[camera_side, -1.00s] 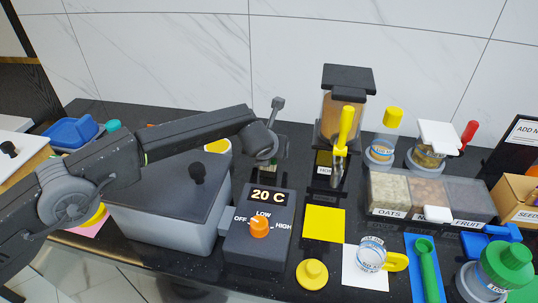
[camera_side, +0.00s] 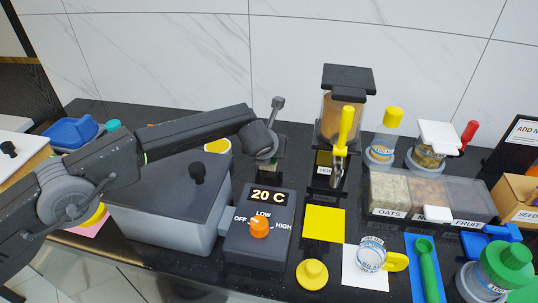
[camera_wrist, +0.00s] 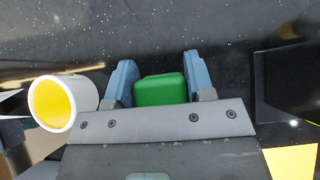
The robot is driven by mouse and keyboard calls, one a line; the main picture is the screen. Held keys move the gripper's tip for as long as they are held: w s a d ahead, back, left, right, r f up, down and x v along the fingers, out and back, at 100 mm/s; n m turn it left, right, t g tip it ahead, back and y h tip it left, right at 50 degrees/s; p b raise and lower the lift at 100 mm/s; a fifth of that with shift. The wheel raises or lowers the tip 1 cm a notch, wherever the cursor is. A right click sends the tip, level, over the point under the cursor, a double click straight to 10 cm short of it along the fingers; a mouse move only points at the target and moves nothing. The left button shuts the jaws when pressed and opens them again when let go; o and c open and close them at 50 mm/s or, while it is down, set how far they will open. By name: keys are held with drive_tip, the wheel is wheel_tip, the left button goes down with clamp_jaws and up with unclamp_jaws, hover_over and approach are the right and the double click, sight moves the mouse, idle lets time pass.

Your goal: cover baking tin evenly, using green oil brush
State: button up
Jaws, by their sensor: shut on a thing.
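My gripper (camera_wrist: 158,72) has two blue-grey fingers, seen in the wrist view. It is shut on the green oil brush, of which only a green block-like part (camera_wrist: 160,90) shows between the fingers. The rest of the brush is hidden. In the side view my wrist is behind the grey box and the gripper is mostly hidden. I cannot make out the baking tin for certain in either view. A white cup with yellow inside (camera_wrist: 52,103) stands left of the gripper in the wrist view, and its yellow part also shows in the side view (camera_side: 217,146).
A grey box with a dark lid (camera_side: 165,215) stands under my arm. Right of it are a heat control unit (camera_side: 258,230), a dispenser with a yellow lever (camera_side: 345,125), and a yellow mat (camera_side: 323,223). A divided oats and fruit bin (camera_side: 425,200) stands further right.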

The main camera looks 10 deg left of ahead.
drive_tip(key=shift+r, duration=2.45)
drive_tip(key=a+r+t+h, duration=0.1)
drive_tip(key=a+r, duration=0.6)
drive_tip(key=a, duration=0.5)
drive_tip(key=shift+w+a+r+n, duration=0.2)
drive_tip(key=shift+w+a+n, duration=0.1)
drive_tip(key=shift+w, duration=0.15)
drive_tip(key=shift+f, duration=0.15)
drive_tip(key=shift+f, duration=2.6)
drive_tip(key=shift+f, duration=0.95)
